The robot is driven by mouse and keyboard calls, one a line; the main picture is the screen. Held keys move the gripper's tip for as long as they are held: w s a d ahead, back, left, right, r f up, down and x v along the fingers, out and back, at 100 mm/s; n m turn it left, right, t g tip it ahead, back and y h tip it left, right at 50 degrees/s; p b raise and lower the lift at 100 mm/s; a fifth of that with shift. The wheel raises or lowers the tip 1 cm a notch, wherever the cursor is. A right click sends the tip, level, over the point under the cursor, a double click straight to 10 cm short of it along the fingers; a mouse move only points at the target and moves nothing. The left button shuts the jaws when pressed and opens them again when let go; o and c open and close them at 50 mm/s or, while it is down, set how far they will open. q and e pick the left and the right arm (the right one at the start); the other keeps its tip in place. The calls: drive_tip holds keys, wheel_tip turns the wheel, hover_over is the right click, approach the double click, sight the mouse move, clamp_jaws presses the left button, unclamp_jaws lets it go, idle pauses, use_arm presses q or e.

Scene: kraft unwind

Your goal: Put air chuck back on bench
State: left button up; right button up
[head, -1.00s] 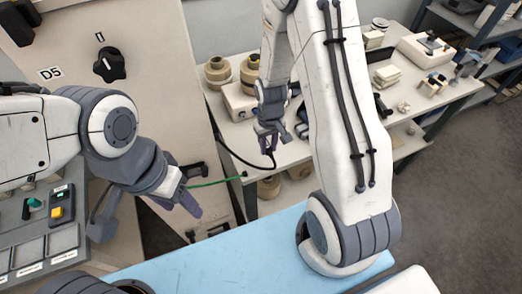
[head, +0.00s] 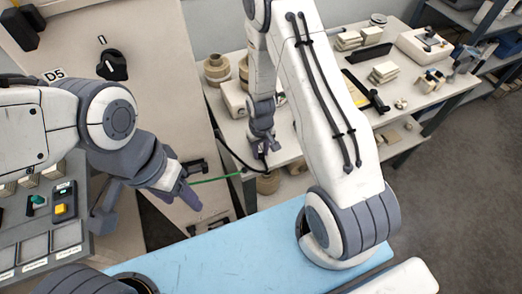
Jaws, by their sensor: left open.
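My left gripper (head: 147,209) is open and empty at the left, in front of the beige machine panel, with its fingers wide apart. My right gripper (head: 263,146) points down at the front edge of the white bench (head: 288,148). A black hose (head: 231,157) loops up to its fingertips, and it appears shut on the hose's end, the air chuck. The chuck itself is small and mostly hidden by the fingers. A thin green line (head: 215,179) runs from near my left gripper toward the bench front.
Cardboard cores (head: 216,70) and a white box (head: 234,98) stand at the bench's left. Stacked blocks (head: 384,72) and a white device (head: 425,45) lie farther right. A blue surface (head: 235,252) fills the foreground. A control panel (head: 48,225) stands at lower left.

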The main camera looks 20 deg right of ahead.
sight(261, 153)
drive_tip(key=o, duration=0.4)
drive_tip(key=shift+r, duration=0.1)
drive_tip(key=shift+r, duration=0.2)
drive_tip(key=shift+w+r, duration=0.1)
drive_tip(key=shift+r, duration=0.25)
wheel_tip(261, 153, up, 11)
drive_tip(key=b, duration=0.2)
drive_tip(key=s+a+r+n, duration=0.3)
drive_tip(key=s+a+r, duration=0.3)
drive_tip(key=a+r, duration=0.25)
drive_tip(key=s+a+r+n, duration=0.1)
drive_tip(key=s, duration=0.4)
drive_tip(key=s+a+r+n, duration=0.1)
drive_tip(key=s+a+r, duration=0.1)
drive_tip(key=s, duration=0.3)
drive_tip(key=s+a+r+n+y, duration=0.1)
drive_tip(key=s+a+r, duration=0.1)
drive_tip(key=s, duration=0.2)
drive_tip(key=shift+s+a+n, duration=0.2)
drive_tip(key=shift+s+n, duration=0.2)
